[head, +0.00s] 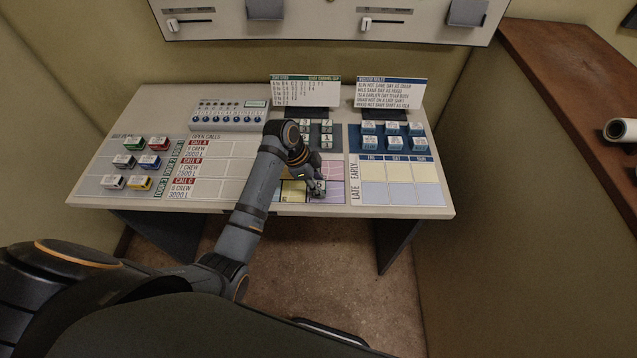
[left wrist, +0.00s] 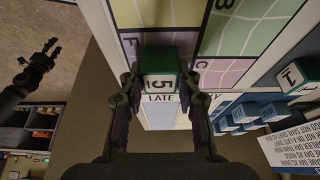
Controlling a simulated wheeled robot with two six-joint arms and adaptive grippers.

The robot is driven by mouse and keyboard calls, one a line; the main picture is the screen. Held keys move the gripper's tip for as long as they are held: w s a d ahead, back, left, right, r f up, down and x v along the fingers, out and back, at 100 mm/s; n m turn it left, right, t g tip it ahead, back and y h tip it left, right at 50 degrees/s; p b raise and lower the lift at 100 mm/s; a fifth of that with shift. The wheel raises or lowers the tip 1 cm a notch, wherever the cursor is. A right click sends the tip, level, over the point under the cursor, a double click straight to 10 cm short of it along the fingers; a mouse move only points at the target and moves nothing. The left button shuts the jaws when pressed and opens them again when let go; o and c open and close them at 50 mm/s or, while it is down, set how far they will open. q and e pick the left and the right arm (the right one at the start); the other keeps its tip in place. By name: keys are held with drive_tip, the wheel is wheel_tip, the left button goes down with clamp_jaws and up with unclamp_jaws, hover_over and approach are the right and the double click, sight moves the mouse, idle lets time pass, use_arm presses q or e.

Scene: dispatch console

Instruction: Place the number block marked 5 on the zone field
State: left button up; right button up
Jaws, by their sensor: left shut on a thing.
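The number block marked 5 (left wrist: 160,84), white-faced with dark green sides, is held between the two fingers of my left gripper (left wrist: 160,95) in the left wrist view. In the head view my left gripper (head: 316,187) is low over the near part of the zone field (head: 331,168), a grid of coloured areas. The zone field also shows in the left wrist view (left wrist: 262,25), beyond the block. I cannot tell whether the block touches it. My right gripper (left wrist: 40,62) shows at the left of the left wrist view, fingers apart and empty.
Other number blocks (head: 327,127) stand on a dark tray behind the zone field. Blue-and-white blocks (head: 392,127) stand right of them, above the early/late grid (head: 400,182). Coloured blocks (head: 135,161) and the open calls board (head: 222,165) are left. Two upright cards stand behind.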

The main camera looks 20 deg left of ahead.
use_arm(q)
drive_tip(key=shift+d+f, duration=0.1)
drive_tip(key=shift+f, duration=0.05)
drive_tip(key=o, duration=1)
use_arm(e)
drive_tip(key=shift+d, duration=0.4)
use_arm(q)
drive_tip(key=b+v, duration=0.1)
drive_tip(key=v, duration=1.1)
use_arm(e)
drive_tip(key=shift+a+f, duration=0.15)
drive_tip(key=shift+f, duration=0.25)
